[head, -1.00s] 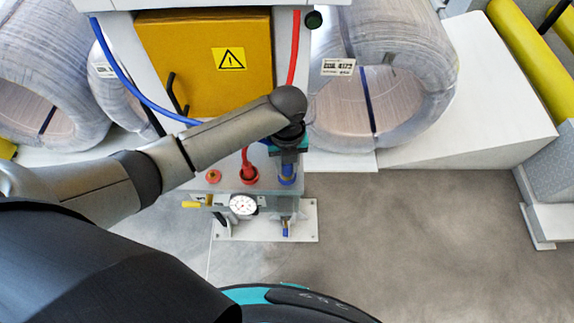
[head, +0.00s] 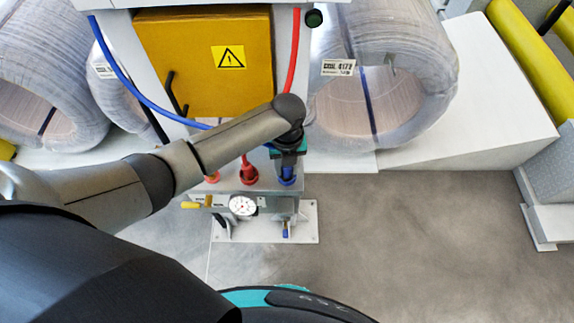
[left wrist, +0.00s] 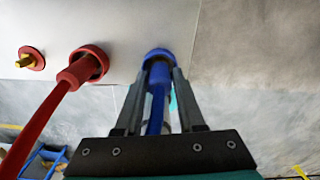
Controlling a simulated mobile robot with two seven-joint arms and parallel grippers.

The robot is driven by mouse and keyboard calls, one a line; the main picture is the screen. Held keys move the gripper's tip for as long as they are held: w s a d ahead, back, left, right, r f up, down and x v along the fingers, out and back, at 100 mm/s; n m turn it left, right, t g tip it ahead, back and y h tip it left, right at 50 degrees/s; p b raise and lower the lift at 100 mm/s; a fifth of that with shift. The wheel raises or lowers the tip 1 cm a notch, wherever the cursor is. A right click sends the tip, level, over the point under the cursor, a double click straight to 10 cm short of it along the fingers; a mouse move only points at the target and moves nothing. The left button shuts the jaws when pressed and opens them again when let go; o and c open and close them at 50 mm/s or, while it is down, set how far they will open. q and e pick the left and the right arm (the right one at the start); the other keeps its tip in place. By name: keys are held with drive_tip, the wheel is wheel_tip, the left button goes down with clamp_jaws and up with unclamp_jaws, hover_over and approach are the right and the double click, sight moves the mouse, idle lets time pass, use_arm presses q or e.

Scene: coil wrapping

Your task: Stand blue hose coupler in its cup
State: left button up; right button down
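The blue hose coupler (left wrist: 158,85) is between the two fingers of my left gripper (left wrist: 160,76) in the left wrist view, and the fingers look closed on its sides. Its lower end is within the blue ring of the blue cup (left wrist: 157,54); how deep it sits is hidden. The blue hose runs back between the fingers. In the head view my left gripper (head: 288,160) points down over the blue cup (head: 287,181) at the right end of the grey bench top. The coupler looks about upright there. My right gripper is not in view.
A red coupler (left wrist: 78,70) with a red hose stands in a red cup beside the blue one. A red ring with a brass fitting (left wrist: 30,58) is farther left. A pressure gauge (head: 242,206) and a yellow handle (head: 190,205) are at the front. Wrapped coils (head: 410,90) stand behind.

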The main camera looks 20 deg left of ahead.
use_arm(q)
drive_tip(key=o, duration=0.3)
drive_tip(key=shift+r, duration=0.6)
wheel_tip(320, 180, up, 11)
drive_tip(key=p, duration=0.2)
